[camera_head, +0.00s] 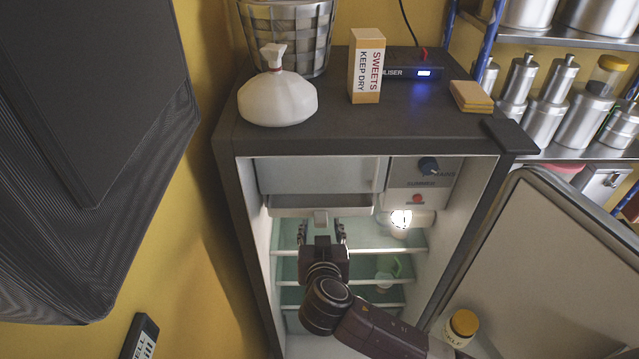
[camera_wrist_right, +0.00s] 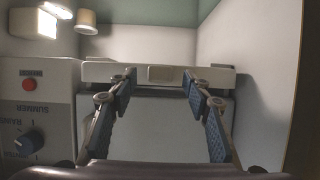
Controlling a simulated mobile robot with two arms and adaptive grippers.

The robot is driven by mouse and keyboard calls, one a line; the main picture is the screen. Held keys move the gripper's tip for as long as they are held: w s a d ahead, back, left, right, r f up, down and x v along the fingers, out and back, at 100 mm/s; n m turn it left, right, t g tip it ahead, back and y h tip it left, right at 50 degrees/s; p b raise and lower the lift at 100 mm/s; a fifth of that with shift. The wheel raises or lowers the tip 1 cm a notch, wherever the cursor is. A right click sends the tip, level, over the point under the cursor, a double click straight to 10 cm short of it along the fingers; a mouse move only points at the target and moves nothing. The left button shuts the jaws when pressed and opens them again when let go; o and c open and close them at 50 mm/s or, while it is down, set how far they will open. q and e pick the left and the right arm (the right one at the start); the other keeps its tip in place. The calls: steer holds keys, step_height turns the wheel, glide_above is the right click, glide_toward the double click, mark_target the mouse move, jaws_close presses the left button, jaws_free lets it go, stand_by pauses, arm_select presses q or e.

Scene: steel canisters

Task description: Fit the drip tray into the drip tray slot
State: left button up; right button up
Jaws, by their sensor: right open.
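The drip tray (camera_head: 290,211) is a pale, shallow tray with a small tab on its front. It sits just below the freezer box (camera_head: 318,174) inside the open fridge, where I take the drip tray slot to be. The slot's rails are hidden, and I cannot tell how far in the tray is. The tray front also shows in the right wrist view (camera_wrist_right: 105,72). My right gripper (camera_head: 321,230) is open just in front of the tray, its fingers (camera_wrist_right: 160,84) spread either side of the tab. Contact is unclear. My left gripper is out of view.
The fridge door (camera_head: 560,260) stands open at the right. A control panel (camera_head: 419,180) and lit lamp (camera_head: 400,219) are right of the tray. Glass shelves (camera_head: 375,252) lie below.

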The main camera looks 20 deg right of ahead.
steer(key=shift+x, duration=1.3)
jaws_close()
